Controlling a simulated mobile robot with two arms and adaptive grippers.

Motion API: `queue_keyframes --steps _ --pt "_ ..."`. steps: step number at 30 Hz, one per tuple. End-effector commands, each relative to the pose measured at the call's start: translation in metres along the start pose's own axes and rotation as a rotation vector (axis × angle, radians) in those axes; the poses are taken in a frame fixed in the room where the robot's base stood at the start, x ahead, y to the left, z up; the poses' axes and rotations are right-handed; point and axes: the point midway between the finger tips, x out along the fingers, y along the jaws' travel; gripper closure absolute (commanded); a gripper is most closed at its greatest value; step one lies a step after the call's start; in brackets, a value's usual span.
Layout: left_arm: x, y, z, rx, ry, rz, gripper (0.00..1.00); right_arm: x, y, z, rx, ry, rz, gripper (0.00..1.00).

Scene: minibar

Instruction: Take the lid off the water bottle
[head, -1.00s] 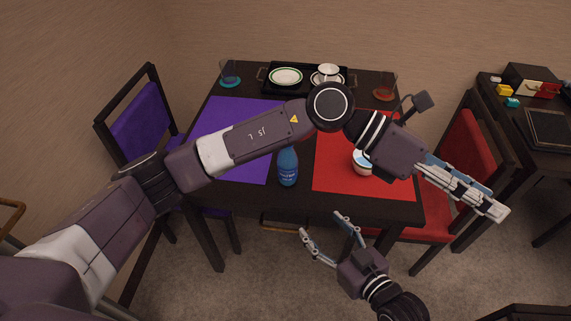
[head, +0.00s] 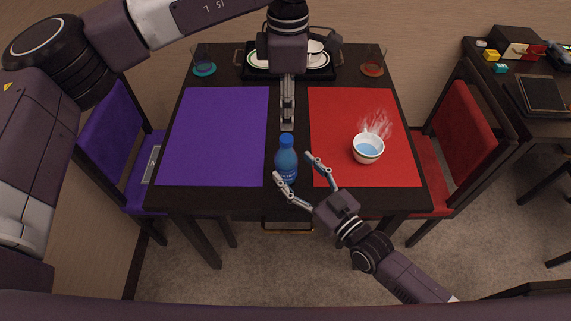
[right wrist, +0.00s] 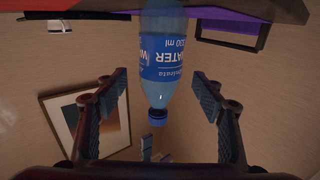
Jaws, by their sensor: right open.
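The blue water bottle (head: 286,162) stands upright on the table between the two mats, with its blue lid (head: 287,140) on. In the right wrist view the bottle (right wrist: 162,60) appears upside down between my fingers, its lid (right wrist: 157,116) pointing down in the picture. My right gripper (head: 294,167) is open around the bottle's near side, with a gap to it on both sides in the wrist view. My left gripper (head: 287,126) is just behind the lid, apart from it in the picture. Its fingers overlap edge-on, so their opening is unclear.
A steaming cup (head: 367,149) stands on the red mat (head: 335,110), right of the bottle. The purple mat (head: 215,135) is empty. A black tray (head: 248,73) with dishes and two glasses are at the back. Chairs flank the table.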

Motion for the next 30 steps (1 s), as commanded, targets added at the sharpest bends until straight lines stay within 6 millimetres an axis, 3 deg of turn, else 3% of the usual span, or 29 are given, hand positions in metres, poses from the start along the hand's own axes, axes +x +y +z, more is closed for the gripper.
queue_keyframes --steps 3,9,19,30 --pt "0.0 0.0 0.0 -0.001 -0.001 -0.001 0.61 0.019 0.0 -0.001 0.001 0.002 0.0 0.37" --pt "0.0 0.0 0.0 0.0 -0.002 -0.001 0.61 0.037 0.0 0.0 0.0 0.0 0.0 0.37" --pt "0.0 0.0 0.001 0.0 -0.003 -0.002 0.61 0.04 0.0 0.0 0.001 -0.001 -0.001 0.37" --pt "0.0 0.0 0.001 0.0 -0.003 -0.002 0.61 0.04 0.0 0.0 0.001 -0.001 0.0 0.78"
